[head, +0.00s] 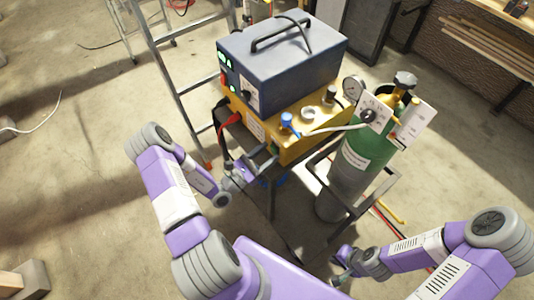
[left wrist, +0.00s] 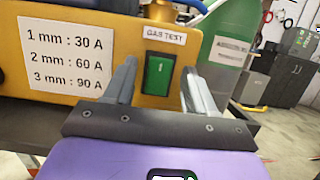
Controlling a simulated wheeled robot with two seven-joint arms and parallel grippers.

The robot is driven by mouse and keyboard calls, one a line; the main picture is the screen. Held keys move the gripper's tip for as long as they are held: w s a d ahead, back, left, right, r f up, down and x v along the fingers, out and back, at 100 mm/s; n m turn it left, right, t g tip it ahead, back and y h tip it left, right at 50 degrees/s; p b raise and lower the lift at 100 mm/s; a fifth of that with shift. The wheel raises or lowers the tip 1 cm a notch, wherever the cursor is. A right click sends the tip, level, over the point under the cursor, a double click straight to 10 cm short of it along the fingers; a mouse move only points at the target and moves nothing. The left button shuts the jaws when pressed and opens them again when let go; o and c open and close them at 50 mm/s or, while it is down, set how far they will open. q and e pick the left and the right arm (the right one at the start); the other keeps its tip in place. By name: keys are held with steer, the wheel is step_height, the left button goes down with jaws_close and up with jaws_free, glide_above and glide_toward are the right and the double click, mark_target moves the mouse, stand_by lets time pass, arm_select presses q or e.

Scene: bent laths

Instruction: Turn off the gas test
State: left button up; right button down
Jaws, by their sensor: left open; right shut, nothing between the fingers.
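The gas test switch (left wrist: 158,79) is a green rocker in a black frame on the front of a yellow unit (left wrist: 122,92), under a "GAS TEST" label (left wrist: 166,35). My left gripper (left wrist: 158,80) is open in front of it, one finger on each side of the switch in the picture. I cannot tell whether the fingers touch the panel. In the head view my left gripper (head: 262,161) is at the yellow unit's front, and the switch cannot be made out there. My right gripper (head: 338,270) is shut and empty, low at the bottom right, away from the unit.
A blue box with a handle (head: 275,75) sits on the yellow unit. A green gas cylinder (head: 362,160) with a gauge (head: 353,89) stands to the right in a metal frame. A grey ladder (head: 172,70) stands behind left. The floor at left is mostly clear.

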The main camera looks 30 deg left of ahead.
arm_select(q)
steer(key=v, duration=0.7)
steer(key=shift+s+p, duration=0.15)
steer(key=shift+p, duration=0.2)
